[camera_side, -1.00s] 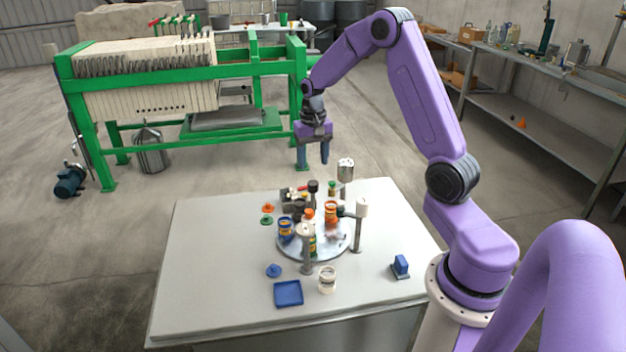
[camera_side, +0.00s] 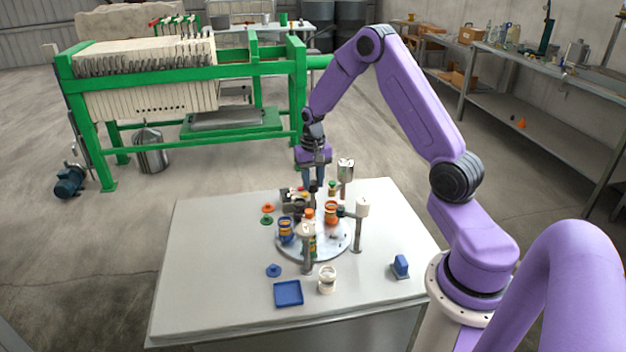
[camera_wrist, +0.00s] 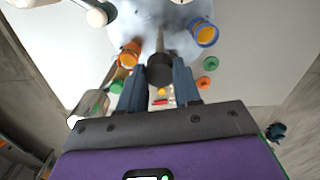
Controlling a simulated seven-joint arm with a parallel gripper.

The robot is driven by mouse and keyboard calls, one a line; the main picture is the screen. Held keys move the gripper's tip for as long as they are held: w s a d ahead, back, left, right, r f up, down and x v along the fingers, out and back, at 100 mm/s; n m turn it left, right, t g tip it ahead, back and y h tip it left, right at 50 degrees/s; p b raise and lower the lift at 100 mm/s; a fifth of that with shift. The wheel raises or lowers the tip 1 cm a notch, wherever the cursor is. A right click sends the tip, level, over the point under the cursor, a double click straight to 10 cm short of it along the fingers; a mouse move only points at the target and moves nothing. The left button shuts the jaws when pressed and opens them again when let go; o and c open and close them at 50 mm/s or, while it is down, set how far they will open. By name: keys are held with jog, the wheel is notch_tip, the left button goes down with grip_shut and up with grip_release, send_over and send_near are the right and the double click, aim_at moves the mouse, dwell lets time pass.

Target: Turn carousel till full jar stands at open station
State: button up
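The carousel is a round grey disc (camera_side: 325,250) on the table, with a dark upright knob (camera_wrist: 160,72) at its hub. A blue-rimmed jar (camera_side: 286,230) stands at its left; in the wrist view this jar (camera_wrist: 204,34) shows orange contents. An orange-rimmed jar (camera_side: 331,214) stands at its back right. A green-banded jar (camera_side: 313,246) is partly hidden behind the front post. I cannot tell which jar is full or which station is open. My gripper (camera_wrist: 160,77) points down, open, with the knob between its fingers and narrow gaps showing.
White-capped posts stand at the front (camera_side: 307,255) and right (camera_side: 358,230) of the disc, with a metal-topped post (camera_side: 345,175) behind. Orange (camera_side: 267,208) and green (camera_side: 265,220) lids, a blue tray (camera_side: 288,293), a whitish jar (camera_side: 327,280) and a blue block (camera_side: 400,265) surround it.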

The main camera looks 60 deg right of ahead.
grip_shut()
jog(key=shift+m, duration=7.3)
jog(key=o, duration=1)
grip_release()
